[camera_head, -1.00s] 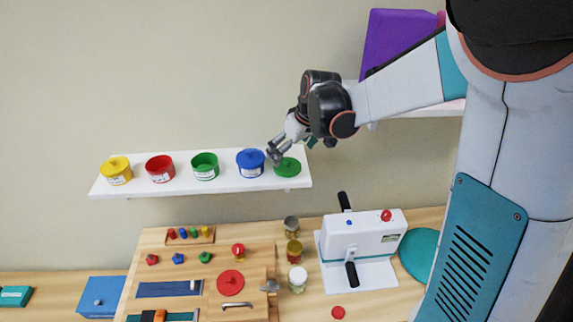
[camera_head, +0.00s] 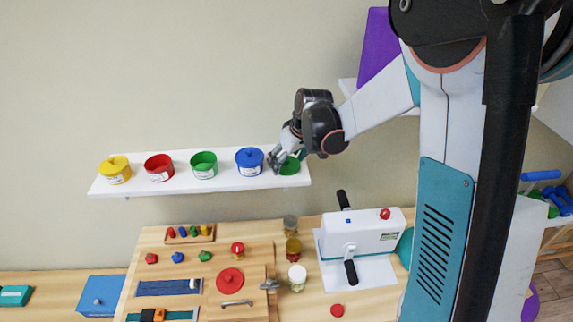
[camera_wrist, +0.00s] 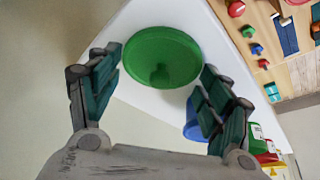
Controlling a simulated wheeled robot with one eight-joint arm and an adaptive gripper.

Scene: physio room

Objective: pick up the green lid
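The green lid (camera_head: 291,166) is a round disc with a small knob, lying on the right end of the white wall shelf. In the wrist view the lid (camera_wrist: 162,58) lies ahead of my fingers, its knob near its middle. My gripper (camera_head: 281,160) is at the lid's left edge in the head view, and covers part of it. In the wrist view my gripper (camera_wrist: 160,85) is open, its two teal-padded fingers wide apart with nothing between them. Whether a finger touches the lid I cannot tell.
A white machine (camera_head: 360,236) stands on the table below.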

